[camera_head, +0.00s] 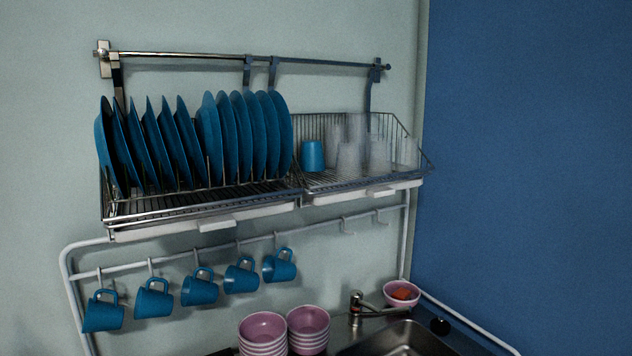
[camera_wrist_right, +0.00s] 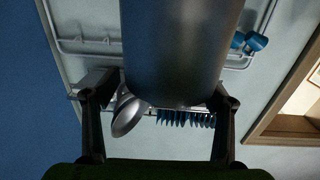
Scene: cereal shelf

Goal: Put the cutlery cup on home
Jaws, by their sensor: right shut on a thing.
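The cutlery cup (camera_wrist_right: 180,45) is a large grey metal cylinder that fills the upper middle of the right wrist view. My right gripper (camera_wrist_right: 160,105) is shut on it, with one dark finger at each side. A shiny rounded metal piece (camera_wrist_right: 131,116), like the bowl of a spoon, shows below the cup near the left finger. The cup hides much of what lies behind it. Neither the cup nor my right gripper shows in the head view. My left gripper is in neither view. I cannot tell which spot is home.
A wire rack (camera_head: 205,198) on the wall holds several blue plates (camera_head: 210,140), a blue cup (camera_head: 312,155) and clear glasses (camera_head: 348,158). Below, blue mugs (camera_head: 200,287) hang from a hook rail (camera_head: 215,254); its right-hand hooks are empty. Pink bowls (camera_head: 262,330) stand beside the sink (camera_head: 405,342) and tap (camera_head: 375,311).

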